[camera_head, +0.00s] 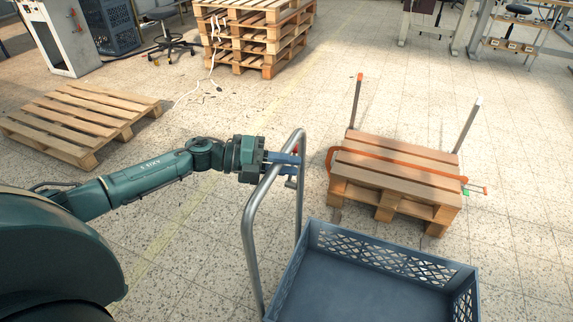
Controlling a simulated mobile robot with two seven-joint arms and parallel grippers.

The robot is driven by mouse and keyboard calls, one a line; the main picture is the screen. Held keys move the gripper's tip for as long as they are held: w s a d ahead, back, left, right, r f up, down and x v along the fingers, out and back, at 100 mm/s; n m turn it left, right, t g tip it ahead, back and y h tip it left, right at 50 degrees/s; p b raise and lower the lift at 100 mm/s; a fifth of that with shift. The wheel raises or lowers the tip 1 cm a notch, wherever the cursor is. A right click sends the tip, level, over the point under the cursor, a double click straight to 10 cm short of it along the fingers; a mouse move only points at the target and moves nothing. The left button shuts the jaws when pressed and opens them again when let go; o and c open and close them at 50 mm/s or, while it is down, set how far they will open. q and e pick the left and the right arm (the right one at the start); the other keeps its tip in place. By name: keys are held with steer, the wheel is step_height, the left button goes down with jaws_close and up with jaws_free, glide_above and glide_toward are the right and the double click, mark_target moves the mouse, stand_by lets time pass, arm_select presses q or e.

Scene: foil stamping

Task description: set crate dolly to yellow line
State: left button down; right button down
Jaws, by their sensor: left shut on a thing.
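The crate dolly shows at the bottom centre by its grey tubular push handle (249,232). A blue-grey crate (385,262) with latticed walls stands beside the handle, cut off by the lower edge; the dolly's base and wheels are hidden. My left gripper (284,160) reaches in from the left and is shut on the upper part of the handle. A faint yellow line (160,243) runs over the speckled floor, left of the handle, passing behind my left arm and on toward the back. My right gripper is out of view.
Another low pallet (85,115) lies at the left, and a pallet stack (255,38) stands behind. Floor between the stack and handle is largely open.

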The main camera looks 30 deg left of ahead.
arm_select(q)
steer(key=c, duration=1.7)
jaws_free()
steer(key=shift+s+d+f, duration=0.1)
steer(key=shift+s+f, duration=0.1)
steer(key=shift+s, duration=0.05)
steer(key=o, duration=0.3)
steer(key=shift+s+r, duration=0.1)
steer(key=shift+r, duration=0.05)
steer(key=shift+o, duration=0.7)
steer(key=b+v, duration=0.1)
steer(key=v, duration=1.2)
